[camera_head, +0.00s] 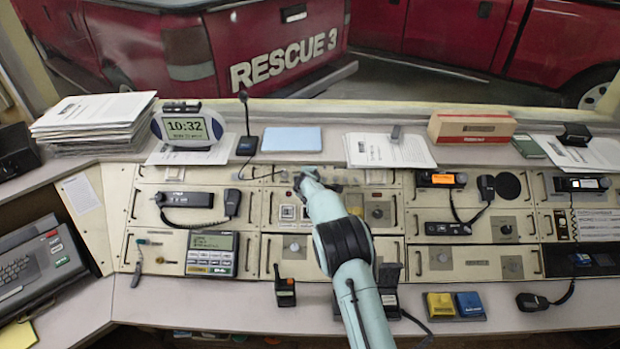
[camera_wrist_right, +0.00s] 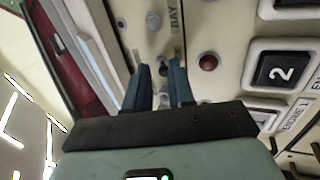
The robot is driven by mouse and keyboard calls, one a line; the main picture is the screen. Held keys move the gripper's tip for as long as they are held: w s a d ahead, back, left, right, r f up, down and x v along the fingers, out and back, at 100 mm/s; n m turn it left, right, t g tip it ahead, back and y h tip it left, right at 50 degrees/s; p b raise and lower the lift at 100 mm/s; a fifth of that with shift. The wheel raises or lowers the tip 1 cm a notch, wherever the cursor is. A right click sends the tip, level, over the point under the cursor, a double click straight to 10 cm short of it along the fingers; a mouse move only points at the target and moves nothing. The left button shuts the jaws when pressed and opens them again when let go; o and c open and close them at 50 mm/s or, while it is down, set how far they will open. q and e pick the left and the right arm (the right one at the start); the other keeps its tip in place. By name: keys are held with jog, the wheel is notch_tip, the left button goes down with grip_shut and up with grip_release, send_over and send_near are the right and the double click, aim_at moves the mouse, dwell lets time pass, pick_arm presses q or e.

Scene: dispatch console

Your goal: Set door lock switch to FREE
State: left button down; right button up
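My right arm reaches up from the bottom of the head view, and its gripper (camera_head: 306,174) is at the upper middle of the console, over a panel with small controls. In the right wrist view, the two blue fingertips (camera_wrist_right: 158,70) stand apart close to the panel face. A small metal switch (camera_wrist_right: 162,71) shows in the gap between them, partly hidden by the fingers. I cannot tell whether they touch it. A label reading "BAY" is just beyond. No door lock or FREE marking is legible, and the switch's position is unclear. My left gripper is not in view.
A red button (camera_wrist_right: 208,62) and a square button marked 2 (camera_wrist_right: 274,70) lie right of the fingers in the wrist view. A desk microphone (camera_head: 247,143), a blue pad (camera_head: 291,139) and papers (camera_head: 388,150) sit behind the panel. A handset (camera_head: 231,203) lies to the left.

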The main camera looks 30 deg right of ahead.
jog(key=shift+w+f, duration=0.1)
jog(key=shift+f, duration=0.05)
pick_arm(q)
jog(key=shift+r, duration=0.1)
pick_arm(e)
jog(key=shift+w+d, duration=0.1)
dwell(0.3)
jog(key=shift+w+d+r, duration=0.35)
jog(key=shift+w+r, duration=0.2)
jog(key=shift+r, duration=0.1)
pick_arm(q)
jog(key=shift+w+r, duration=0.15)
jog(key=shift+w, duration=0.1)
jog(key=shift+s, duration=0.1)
pick_arm(e)
jog(key=shift+r, duration=0.1)
